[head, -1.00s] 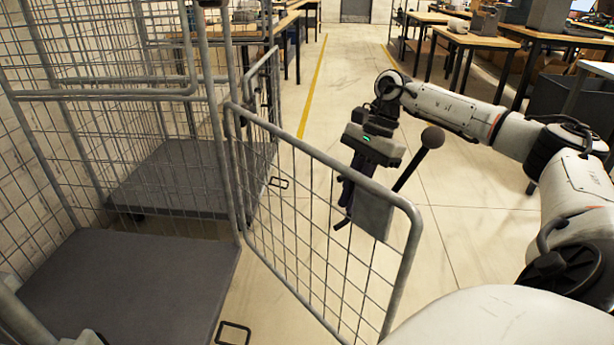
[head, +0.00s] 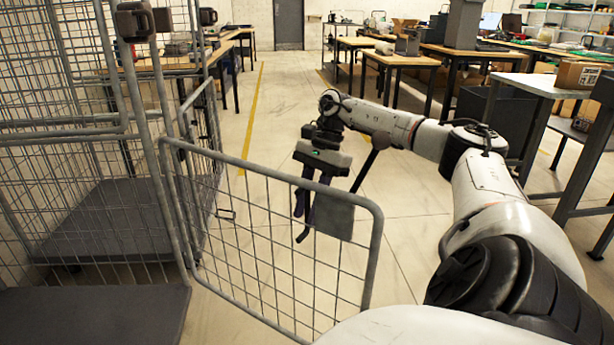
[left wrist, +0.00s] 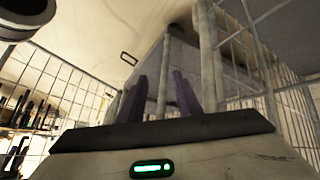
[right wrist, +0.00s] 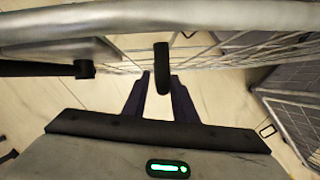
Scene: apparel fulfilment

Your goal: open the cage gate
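The cage gate (head: 374,262) is a grey wire-mesh panel in a tubular frame, standing swung out from the cage post (head: 150,160). A flat grey plate (head: 334,216) sits near its free end. My right gripper (head: 303,215) is just beyond the gate beside this plate. In the right wrist view, a dark rounded handle (right wrist: 162,70) lies between the purple fingers, which look apart; I cannot tell whether they touch it. My left gripper is outside the head view; in the left wrist view its fingers (left wrist: 159,85) are apart and empty, near grey cage posts (left wrist: 208,55).
The cage's grey base (head: 90,318) is at lower left, with another cage platform (head: 110,220) behind it. Tables (head: 400,60) stand at the back and right. A metal-legged table (head: 535,86) is closer on the right. The floor beyond the gate is clear.

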